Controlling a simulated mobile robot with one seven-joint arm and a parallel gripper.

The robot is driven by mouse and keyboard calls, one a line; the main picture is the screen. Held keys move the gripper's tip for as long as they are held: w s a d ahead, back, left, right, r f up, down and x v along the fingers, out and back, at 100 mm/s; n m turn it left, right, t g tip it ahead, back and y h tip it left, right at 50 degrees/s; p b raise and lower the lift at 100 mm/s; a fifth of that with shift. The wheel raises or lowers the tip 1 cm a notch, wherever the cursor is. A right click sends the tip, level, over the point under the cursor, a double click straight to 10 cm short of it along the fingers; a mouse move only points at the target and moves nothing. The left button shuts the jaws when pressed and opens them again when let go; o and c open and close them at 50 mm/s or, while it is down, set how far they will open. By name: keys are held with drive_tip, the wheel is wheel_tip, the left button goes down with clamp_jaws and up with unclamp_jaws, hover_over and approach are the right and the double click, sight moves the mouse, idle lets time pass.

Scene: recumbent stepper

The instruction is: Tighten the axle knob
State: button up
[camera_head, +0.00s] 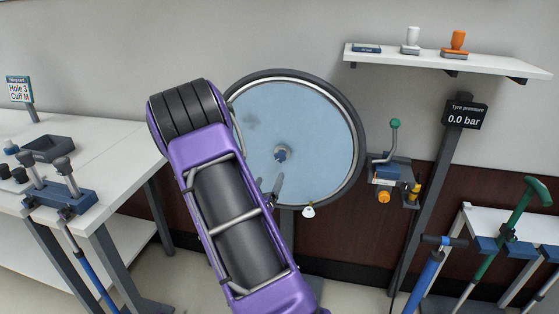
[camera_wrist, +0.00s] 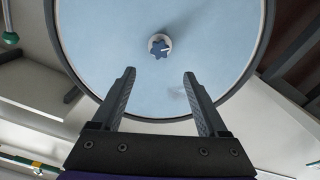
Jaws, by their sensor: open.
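The axle knob (camera_head: 281,156) is a small blue lobed knob at the centre of a wheel with a light blue disc (camera_head: 318,140) and a dark tyre. In the wrist view the knob (camera_wrist: 160,50) sits on a pale round hub with a light mark on it. My gripper (camera_wrist: 159,75) is open and empty. Its two dark fingers point at the disc, with the knob centred just beyond the fingertips and not between them. In the head view the fingers (camera_head: 269,188) show below and slightly left of the knob, partly hidden by my purple arm.
A small bracket with a green-knobbed lever (camera_head: 394,127) stands right of the wheel. A post carries a tyre pressure display (camera_head: 465,114) reading 0.0 bar. A wall shelf (camera_head: 430,60) holds stamps. White benches stand left (camera_head: 110,150) and right, with pumps beside them.

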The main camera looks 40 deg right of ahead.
sight(280, 158)
drive_tip(key=x, duration=1.3)
drive_tip(key=shift+a, duration=0.1)
clamp_jaws()
